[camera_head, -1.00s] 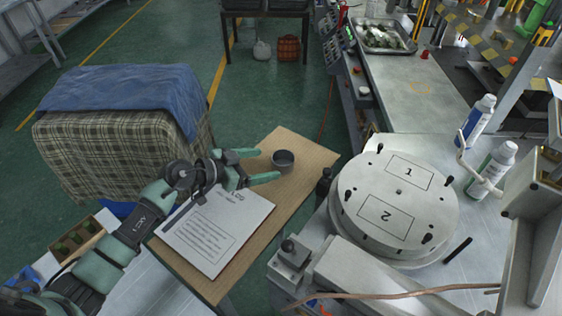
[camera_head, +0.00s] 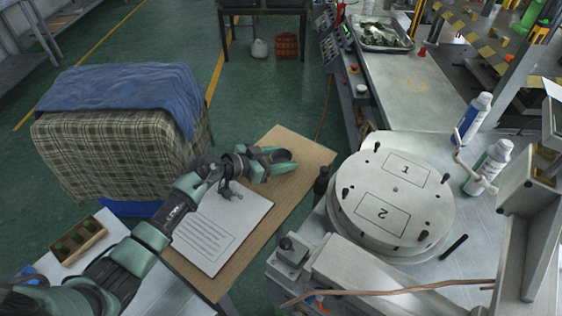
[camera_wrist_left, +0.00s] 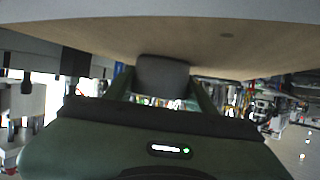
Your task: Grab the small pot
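The small pot (camera_head: 279,155) is a dark grey round cup on the wooden table, near its far right part. My left gripper (camera_head: 276,162) is at the pot, with its green fingers on either side and partly covering it. In the left wrist view, which is upside down, the pot (camera_wrist_left: 162,75) stands between the two fingers (camera_wrist_left: 160,90), with a thin gap seeming to show on its left side. I cannot tell whether the fingers touch it. The gripper looks open around the pot. My right gripper is not in view.
A white printed sheet (camera_head: 215,238) lies on the wooden table (camera_head: 296,190) under my left arm. A round metal mould (camera_head: 395,190) stands on the machine bench to the right. A cloth-covered block (camera_head: 110,150) is at left, and a wooden box (camera_head: 77,240) is below it.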

